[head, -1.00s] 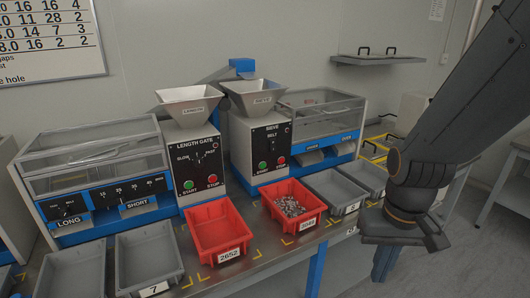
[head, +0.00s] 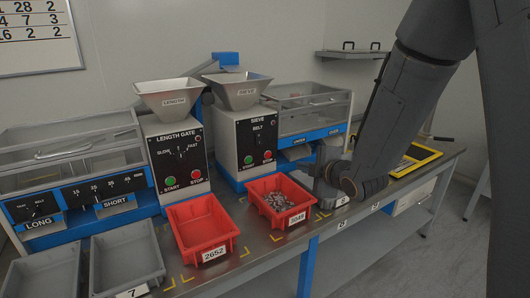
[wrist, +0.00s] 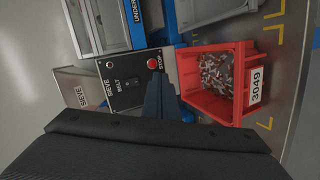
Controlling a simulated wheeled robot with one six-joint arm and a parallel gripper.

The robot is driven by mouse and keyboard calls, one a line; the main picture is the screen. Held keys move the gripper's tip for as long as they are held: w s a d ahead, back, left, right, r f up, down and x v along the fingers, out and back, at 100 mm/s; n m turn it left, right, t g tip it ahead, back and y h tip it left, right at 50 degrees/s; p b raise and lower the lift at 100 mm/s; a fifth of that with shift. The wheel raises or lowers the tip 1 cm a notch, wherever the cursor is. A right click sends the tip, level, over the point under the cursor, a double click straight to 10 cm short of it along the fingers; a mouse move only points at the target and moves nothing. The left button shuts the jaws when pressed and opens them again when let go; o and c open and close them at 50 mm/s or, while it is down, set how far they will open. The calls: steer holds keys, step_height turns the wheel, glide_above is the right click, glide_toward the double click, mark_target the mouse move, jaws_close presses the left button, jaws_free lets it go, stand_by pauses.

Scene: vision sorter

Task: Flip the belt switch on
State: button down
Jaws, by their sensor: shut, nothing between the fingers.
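The sieve machine's black panel (head: 257,145) faces front, with a belt switch (head: 258,137) under the word BELT, a green start button (head: 248,160) and a red stop button (head: 268,155). In the wrist view the belt switch (wrist: 131,84) is a small dark spot beside its label; its position is too small to tell. My gripper (wrist: 154,84) shows in the wrist view as dark shut fingers, in front of the panel's edge near the stop button (wrist: 152,62).
A red bin of metal parts (head: 302,216) stands in front of the sieve, close to my gripper. An empty red bin (head: 205,245) and grey bins (head: 128,285) stand to its left. The length gate machine (head: 180,165) is left of the sieve. Open floor lies right of the bench.

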mark_target(260, 143)
steer(key=a+n+y, duration=0.1)
steer(key=w+a+r+n+y, duration=0.1)
steer(key=a+n, duration=0.1)
steer(key=a+r+n+t+y, duration=0.1)
steer(key=shift+w+a+r+n+y+b, duration=0.2)
steer(key=shift+a+n+y+b, duration=0.1)
steer(key=shift+a+n+b, duration=0.1)
steer(key=p+x, duration=0.2)
steer(key=x, duration=1.2)
steer(key=shift+r, duration=0.1)
steer(key=shift+d, duration=0.1)
